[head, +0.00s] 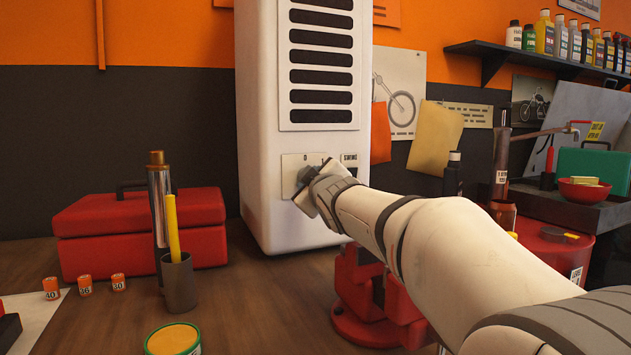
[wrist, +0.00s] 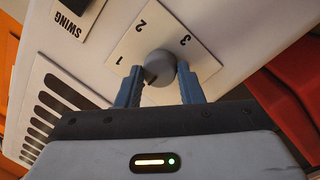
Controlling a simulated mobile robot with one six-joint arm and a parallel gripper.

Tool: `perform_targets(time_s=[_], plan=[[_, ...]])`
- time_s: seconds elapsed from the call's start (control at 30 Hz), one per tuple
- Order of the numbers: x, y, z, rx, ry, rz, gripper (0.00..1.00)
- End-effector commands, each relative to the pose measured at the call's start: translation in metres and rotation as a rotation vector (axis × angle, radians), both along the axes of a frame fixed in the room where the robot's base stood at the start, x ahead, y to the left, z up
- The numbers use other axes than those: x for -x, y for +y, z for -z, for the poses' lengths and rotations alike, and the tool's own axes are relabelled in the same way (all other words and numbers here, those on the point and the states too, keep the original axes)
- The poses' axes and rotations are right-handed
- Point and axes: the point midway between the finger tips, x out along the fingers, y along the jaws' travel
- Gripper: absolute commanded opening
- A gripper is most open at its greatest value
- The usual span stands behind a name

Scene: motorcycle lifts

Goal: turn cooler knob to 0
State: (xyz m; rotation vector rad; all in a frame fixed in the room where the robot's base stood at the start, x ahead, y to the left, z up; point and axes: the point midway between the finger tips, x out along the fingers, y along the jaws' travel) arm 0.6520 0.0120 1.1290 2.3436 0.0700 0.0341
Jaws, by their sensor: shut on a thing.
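The white cooler (head: 258,120) stands upright against the wall, with dark vent slots above a small control plate (head: 290,162). Its grey knob (wrist: 159,66) sits on the plate, which reads 1, 2 and 3 in the wrist view. My gripper (wrist: 160,78) is shut on the knob, one blue-grey finger on each side. A dark mark shows on the knob's lower left in the wrist view. In the head view my gripper (head: 310,184) partly covers knob and plate.
A SWING label (wrist: 68,24) with a dark switch is beside the knob plate. A red toolbox (head: 140,235), a grey cup (head: 178,284) and a yellow-topped tin (head: 173,340) stand left on the wooden bench. A red stand (head: 360,300) is below my arm.

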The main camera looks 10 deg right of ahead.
Motion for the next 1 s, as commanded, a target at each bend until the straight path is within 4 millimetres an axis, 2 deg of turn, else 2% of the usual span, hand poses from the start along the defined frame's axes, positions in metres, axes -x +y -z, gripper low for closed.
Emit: perform_targets(time_s=[0.03, 0.07, 0.3, 0.53, 0.67, 1.0], plan=[[-0.001, -0.002, 0.006, 0.001, 0.013, 0.004, 0.11], [-0.001, -0.002, 0.006, 0.001, 0.013, 0.004, 0.35], [-0.001, -0.001, 0.003, -0.001, 0.006, 0.002, 0.55], [0.0, -0.001, 0.001, -0.001, 0.003, 0.001, 0.55], [0.0, 0.0, -0.007, 0.001, 0.001, 0.001, 0.55], [-0.001, -0.001, -0.063, 0.001, 0.002, 0.002, 0.55]])
